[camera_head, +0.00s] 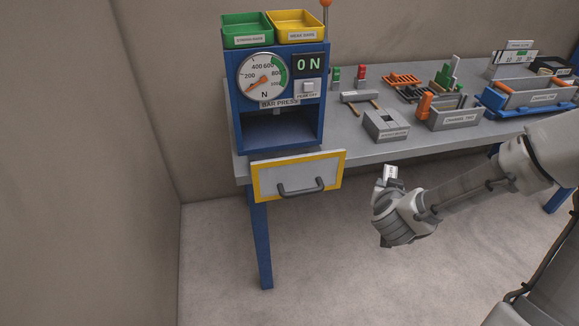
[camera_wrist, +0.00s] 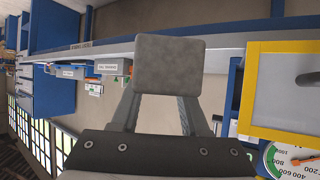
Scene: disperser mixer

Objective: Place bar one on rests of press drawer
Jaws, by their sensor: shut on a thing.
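My gripper (camera_head: 391,185) is shut on a small pale bar with a label (camera_head: 389,173), which I take to be bar one. In the wrist view, the bar shows as a grey block face (camera_wrist: 170,64) at the ends of the fingers. The bar is held in the air in front of the table, right of the press drawer. The drawer front (camera_head: 270,171) is pale with a yellow border and a dark handle, in front of the blue press (camera_head: 237,115). It also shows in the wrist view (camera_wrist: 252,90). No rests can be made out.
Green (camera_head: 246,27) and yellow (camera_head: 295,24) trays sit on the press. A grey box (camera_head: 387,125), a channel holder (camera_head: 455,118) and a blue tray (camera_head: 530,97) stand on the table (camera_head: 362,150). The air between my gripper and the drawer front looks clear.

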